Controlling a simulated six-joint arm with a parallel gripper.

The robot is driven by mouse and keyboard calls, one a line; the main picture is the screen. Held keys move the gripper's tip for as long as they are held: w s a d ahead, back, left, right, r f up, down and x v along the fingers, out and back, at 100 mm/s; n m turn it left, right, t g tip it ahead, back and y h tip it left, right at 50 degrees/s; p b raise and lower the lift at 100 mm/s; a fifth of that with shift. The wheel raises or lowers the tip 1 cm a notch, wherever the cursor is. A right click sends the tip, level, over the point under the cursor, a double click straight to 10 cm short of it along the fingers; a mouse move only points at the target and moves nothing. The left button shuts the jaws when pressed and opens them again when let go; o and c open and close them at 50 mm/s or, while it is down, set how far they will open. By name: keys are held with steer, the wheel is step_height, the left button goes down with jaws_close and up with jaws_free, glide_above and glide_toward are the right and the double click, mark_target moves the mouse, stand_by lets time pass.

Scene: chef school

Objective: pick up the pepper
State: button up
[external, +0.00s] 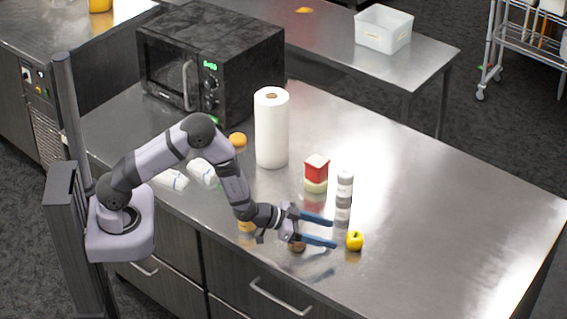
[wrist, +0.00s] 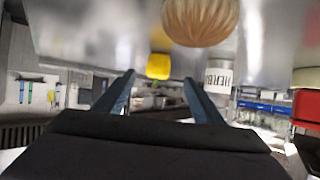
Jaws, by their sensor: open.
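A small yellow pepper (external: 354,241) with a dark spot near its top sits on the steel counter, just beyond my fingertips. My gripper (external: 334,233) is open and empty, its two blue fingers low over the counter and pointing right towards the pepper. In the wrist view, which looks upside down, the yellow pepper (wrist: 159,66) shows past and between the tips of my gripper (wrist: 159,80). The fingers appear apart from it.
A grey-and-white shaker stack (external: 344,197) stands behind the pepper; a HERBS label (wrist: 218,78) shows in the wrist view. A brown round item (external: 297,246) lies under my gripper. A red-topped container (external: 316,172) and paper roll (external: 271,128) stand behind. The counter's right is clear.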

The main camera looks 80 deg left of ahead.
mark_target(350, 239)
steer(key=shift+w+f+t, duration=0.2)
steer(key=shift+w+t, duration=0.1)
steer(key=shift+w, duration=0.1)
steer(key=shift+p+x, duration=0.45)
steer(key=shift+x, duration=0.45)
steer(key=shift+d, duration=0.1)
steer(key=shift+p+x, duration=1.5)
steer(key=shift+x, duration=1.1)
steer(key=shift+d, duration=0.1)
steer(key=shift+c, duration=0.5)
steer(key=c, duration=1)
